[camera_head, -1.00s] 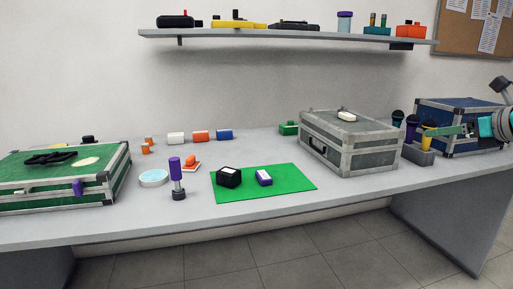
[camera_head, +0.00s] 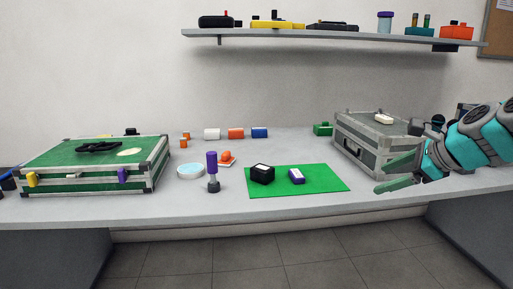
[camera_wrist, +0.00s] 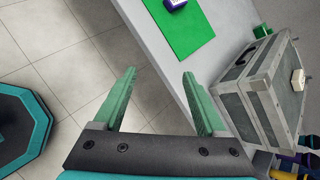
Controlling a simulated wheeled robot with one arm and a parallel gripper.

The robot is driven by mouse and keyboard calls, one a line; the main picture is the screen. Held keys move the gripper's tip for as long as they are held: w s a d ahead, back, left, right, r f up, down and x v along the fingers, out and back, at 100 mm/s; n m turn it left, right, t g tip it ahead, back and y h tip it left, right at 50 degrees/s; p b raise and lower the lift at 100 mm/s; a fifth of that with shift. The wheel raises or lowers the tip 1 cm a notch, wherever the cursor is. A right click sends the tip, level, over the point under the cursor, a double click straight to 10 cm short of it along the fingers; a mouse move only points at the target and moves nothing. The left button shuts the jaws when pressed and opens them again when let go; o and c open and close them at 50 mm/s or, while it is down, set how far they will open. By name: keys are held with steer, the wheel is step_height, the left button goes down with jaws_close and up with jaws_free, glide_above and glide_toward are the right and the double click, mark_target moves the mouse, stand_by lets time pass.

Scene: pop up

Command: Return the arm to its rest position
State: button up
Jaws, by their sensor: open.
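My gripper (camera_head: 388,173) is at the right of the head view, at the end of my teal and grey arm. Its two green fingers are apart with nothing between them. In the head view it is in front of the grey case (camera_head: 358,146) and covers part of it. In the wrist view the open fingers of my gripper (camera_wrist: 158,92) point over the table's front edge and the floor. The grey case (camera_wrist: 250,92) is to their right.
The table (camera_head: 250,206) holds a green mat (camera_head: 325,180) with a black box (camera_head: 262,174) and a purple-white box (camera_head: 296,176). A green case (camera_head: 75,177) stands at left. A purple-topped microphone (camera_head: 212,170) stands upright. A shelf (camera_head: 330,36) hangs above. Floor tiles (camera_wrist: 55,60) are clear.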

steer(key=s+a+f+n+g, duration=0.3)
steer(key=s+a+f+n, duration=0.3)
steer(key=a, duration=0.2)
steer(key=s+a+f+n+g, duration=0.3)
steer(key=s+a+f+n, duration=0.35)
steer(key=a, duration=0.25)
steer(key=s+f+n+g+h, duration=0.2)
steer(key=s+f+n, duration=0.3)
steer(key=s, duration=0.4)
steer(key=s+f+n+g+h, duration=0.2)
steer(key=s+f+n, duration=0.3)
steer(key=s, duration=0.4)
steer(key=shift+a+f, duration=0.35)
steer(key=shift+f, duration=0.45)
steer(key=shift+s, duration=0.1)
